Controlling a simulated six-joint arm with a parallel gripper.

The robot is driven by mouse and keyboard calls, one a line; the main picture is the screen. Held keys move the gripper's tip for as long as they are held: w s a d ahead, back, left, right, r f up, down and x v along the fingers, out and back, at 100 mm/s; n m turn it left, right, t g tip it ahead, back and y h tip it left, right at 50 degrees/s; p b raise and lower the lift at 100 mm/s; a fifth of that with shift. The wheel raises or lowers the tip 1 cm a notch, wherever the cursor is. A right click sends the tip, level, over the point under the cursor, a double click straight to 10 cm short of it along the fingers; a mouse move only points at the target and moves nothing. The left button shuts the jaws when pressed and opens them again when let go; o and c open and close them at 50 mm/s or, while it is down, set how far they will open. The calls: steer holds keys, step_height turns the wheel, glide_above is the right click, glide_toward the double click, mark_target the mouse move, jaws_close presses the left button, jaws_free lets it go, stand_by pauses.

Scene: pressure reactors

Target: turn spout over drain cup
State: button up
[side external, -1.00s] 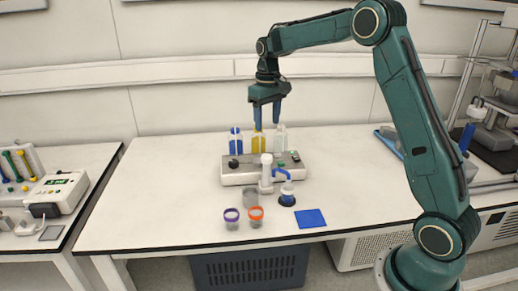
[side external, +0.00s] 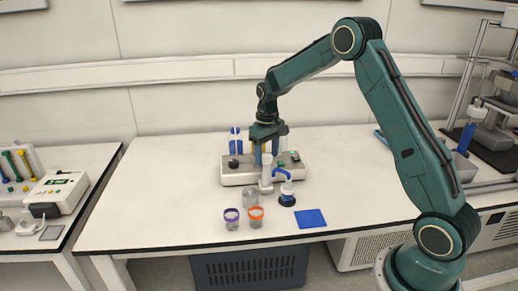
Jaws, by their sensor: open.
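The reactor unit (side external: 238,177) is a light grey box with a dark knob, standing mid-table. In front of it stands a white post (side external: 266,184). A blue spout (side external: 282,171) reaches from the post to the right, its end over a small white and blue vessel (side external: 287,190) on a dark round base. A clear grey cup (side external: 250,197) stands left of the post; I cannot tell if it is the drain cup. My gripper (side external: 266,161) is open and points down at the post's top. Whether its fingers straddle the post or hang behind it is unclear.
A purple-rimmed cup (side external: 231,218) and an orange-rimmed cup (side external: 256,217) stand at the front. A blue mat (side external: 311,218) lies to their right. A blue-labelled bottle (side external: 236,143) stands behind the unit; my gripper partly hides other bottles. The table's left side is clear.

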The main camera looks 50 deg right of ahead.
steer(key=shift+f, duration=0.1)
jaws_close()
steer(key=shift+m, duration=0.5)
steer(key=m, duration=0.3)
steer(key=shift+m, duration=0.3)
steer(key=m, duration=1.3)
steer(key=shift+m, duration=0.3)
